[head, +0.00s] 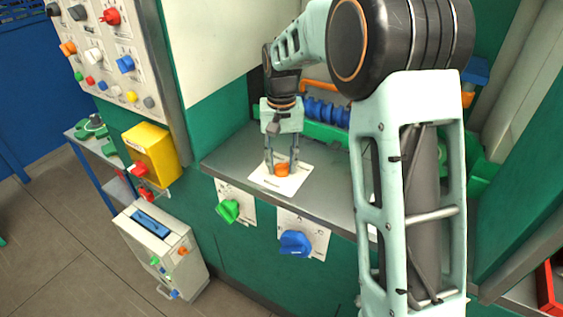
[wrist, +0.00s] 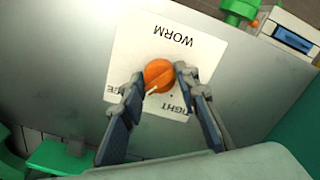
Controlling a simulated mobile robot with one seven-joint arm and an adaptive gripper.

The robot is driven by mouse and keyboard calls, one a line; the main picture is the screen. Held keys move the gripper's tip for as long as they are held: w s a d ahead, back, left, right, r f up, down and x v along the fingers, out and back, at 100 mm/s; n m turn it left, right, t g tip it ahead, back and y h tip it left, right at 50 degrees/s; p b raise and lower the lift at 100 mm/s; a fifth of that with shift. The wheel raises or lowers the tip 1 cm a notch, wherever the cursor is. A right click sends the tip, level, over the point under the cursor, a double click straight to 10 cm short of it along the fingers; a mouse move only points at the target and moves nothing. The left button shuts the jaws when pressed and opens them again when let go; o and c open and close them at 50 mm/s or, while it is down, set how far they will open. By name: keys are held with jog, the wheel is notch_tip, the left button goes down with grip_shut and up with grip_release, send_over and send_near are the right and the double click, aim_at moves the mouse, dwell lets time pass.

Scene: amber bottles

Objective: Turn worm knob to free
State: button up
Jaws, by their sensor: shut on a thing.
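The worm knob is an orange round knob (head: 282,170) on a white plate (head: 262,181) lying on the grey bench top. In the wrist view the knob (wrist: 158,75) sits on the plate (wrist: 205,45), which reads WORM upside down. The word TIGHT shows at the lower right; another label at the lower left is partly hidden by a finger. A white pointer line on the knob points to the lower left, between these labels. My gripper (wrist: 160,77) reaches down from above, shut on the knob with one finger on each side; it also shows in the head view (head: 282,165).
A green knob (head: 228,211) and a blue knob (head: 295,243) stick out of the bench front. Blue ribbed parts (head: 325,112) stand behind my gripper. A yellow box (head: 151,155) and a panel of knobs (head: 108,50) are at the left.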

aim_at(282, 164)
jog(key=shift+m, duration=1.1)
jog(key=o, duration=1.2)
jog(key=shift+c, duration=0.2)
notch_tip(282, 164, up, 12)
